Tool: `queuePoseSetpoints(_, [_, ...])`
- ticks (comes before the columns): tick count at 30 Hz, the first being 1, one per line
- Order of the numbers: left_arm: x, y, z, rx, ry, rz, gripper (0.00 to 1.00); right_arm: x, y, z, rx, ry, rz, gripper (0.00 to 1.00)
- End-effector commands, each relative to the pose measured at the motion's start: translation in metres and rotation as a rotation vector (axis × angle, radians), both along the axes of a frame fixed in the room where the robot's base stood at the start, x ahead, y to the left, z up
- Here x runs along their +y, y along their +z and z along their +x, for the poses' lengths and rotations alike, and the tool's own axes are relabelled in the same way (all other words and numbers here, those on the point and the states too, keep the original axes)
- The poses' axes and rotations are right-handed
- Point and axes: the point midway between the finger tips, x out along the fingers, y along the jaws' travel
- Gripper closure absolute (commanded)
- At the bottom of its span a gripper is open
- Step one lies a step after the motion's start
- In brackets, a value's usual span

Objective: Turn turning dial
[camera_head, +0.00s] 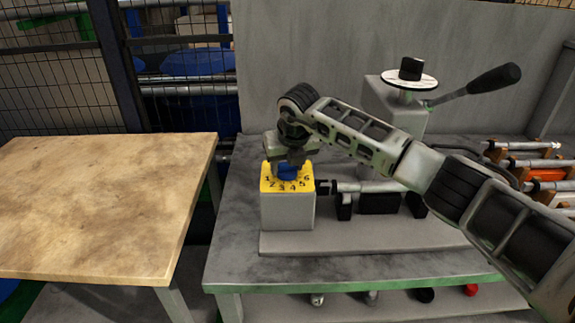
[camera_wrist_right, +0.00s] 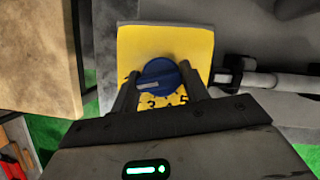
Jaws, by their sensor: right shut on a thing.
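The blue turning dial (camera_head: 288,173) sits on a yellow plate with printed numbers (camera_head: 268,185), on top of a grey box (camera_head: 287,212). My right gripper (camera_head: 290,157) is above the dial, pointing down, with its fingers at the dial. In the right wrist view the dial (camera_wrist_right: 158,80) shows between the two fingers (camera_wrist_right: 160,92), with a pale mark on its face. The gripper is shut on the dial. Some of the numbers are hidden behind the gripper and dial. My left gripper is in neither view.
The grinder (camera_head: 395,105) with its black-handled lever (camera_head: 490,80) stands behind my right arm. A horizontal shaft (camera_head: 370,187) lies right of the grey box. Several shafts rest on an orange rack (camera_head: 538,165) at far right. A bare wooden table (camera_head: 100,200) is at left, across a gap.

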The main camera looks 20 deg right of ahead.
Motion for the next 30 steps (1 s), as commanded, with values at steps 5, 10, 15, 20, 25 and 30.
queuePoseSetpoints(5, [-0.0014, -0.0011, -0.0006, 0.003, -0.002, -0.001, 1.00, -0.0001, 0.0019, 0.0009, -0.004, -0.026, 0.001, 0.78])
queuePoseSetpoints(10, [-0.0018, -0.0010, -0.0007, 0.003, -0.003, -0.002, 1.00, -0.0002, 0.0020, 0.0009, -0.004, -0.031, 0.001, 0.77])
queuePoseSetpoints(15, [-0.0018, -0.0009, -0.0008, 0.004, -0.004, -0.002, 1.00, -0.0002, 0.0021, 0.0010, -0.004, -0.031, 0.001, 0.78])
queuePoseSetpoints(20, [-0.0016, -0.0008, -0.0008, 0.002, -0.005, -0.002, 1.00, -0.0002, 0.0019, 0.0008, -0.003, -0.030, 0.001, 0.35])
queuePoseSetpoints(25, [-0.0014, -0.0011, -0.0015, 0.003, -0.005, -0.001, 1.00, -0.0001, 0.0011, 0.0005, -0.002, -0.029, 0.000, 0.35])
queuePoseSetpoints(30, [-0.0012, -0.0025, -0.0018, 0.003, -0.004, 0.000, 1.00, 0.0002, 0.0056, -0.0013, -0.002, -0.027, 0.002, 0.35])
